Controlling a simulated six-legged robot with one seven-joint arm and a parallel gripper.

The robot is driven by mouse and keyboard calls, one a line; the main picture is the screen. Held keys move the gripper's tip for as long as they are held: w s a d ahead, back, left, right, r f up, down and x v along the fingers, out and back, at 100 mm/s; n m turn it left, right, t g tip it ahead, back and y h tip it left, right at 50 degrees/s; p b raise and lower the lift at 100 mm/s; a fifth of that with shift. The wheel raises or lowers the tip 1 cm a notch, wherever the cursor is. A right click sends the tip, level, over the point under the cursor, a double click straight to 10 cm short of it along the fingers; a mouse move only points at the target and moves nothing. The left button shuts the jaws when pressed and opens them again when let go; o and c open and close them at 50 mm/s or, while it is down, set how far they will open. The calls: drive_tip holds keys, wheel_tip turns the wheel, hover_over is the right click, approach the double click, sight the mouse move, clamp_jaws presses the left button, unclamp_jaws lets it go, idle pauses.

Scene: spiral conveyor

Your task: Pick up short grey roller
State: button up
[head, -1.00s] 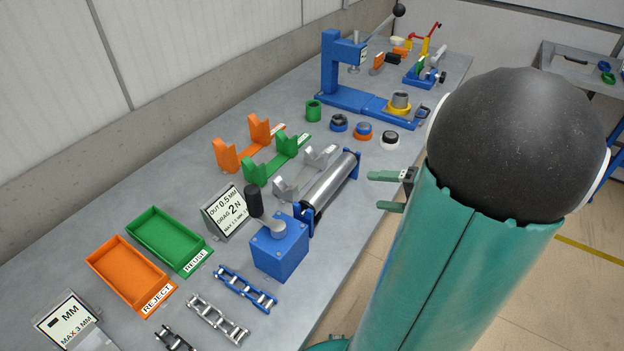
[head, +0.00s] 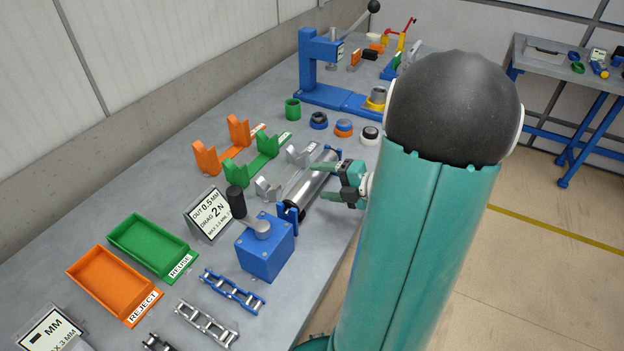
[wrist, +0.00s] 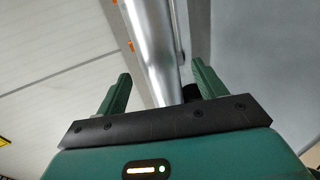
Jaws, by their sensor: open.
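The short grey roller (head: 309,187) is a shiny metal cylinder held at its ends between blue uprights on the table. My gripper (head: 322,181) is open at the roller's right side, with its two green fingers pointing left toward it. In the wrist view the roller (wrist: 154,42) runs lengthwise up the picture, and its near part lies between the two fingers of my gripper (wrist: 158,88). The fingers stand apart from the roller's sides there. My arm hides part of the bench to the right of the roller.
A blue block with a crank (head: 264,247) stands in front of the roller. Grey (head: 285,178), green (head: 258,160) and orange cradles (head: 220,150) stand to its left. Several ringed parts (head: 343,128) sit behind it. A blue press (head: 320,75) stands farther back.

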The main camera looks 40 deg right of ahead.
sight(319, 179)
drive_tip(key=shift+x, duration=1.1)
drive_tip(key=c, duration=1.4)
wheel_tip(319, 179, up, 10)
drive_tip(key=shift+r, duration=0.1)
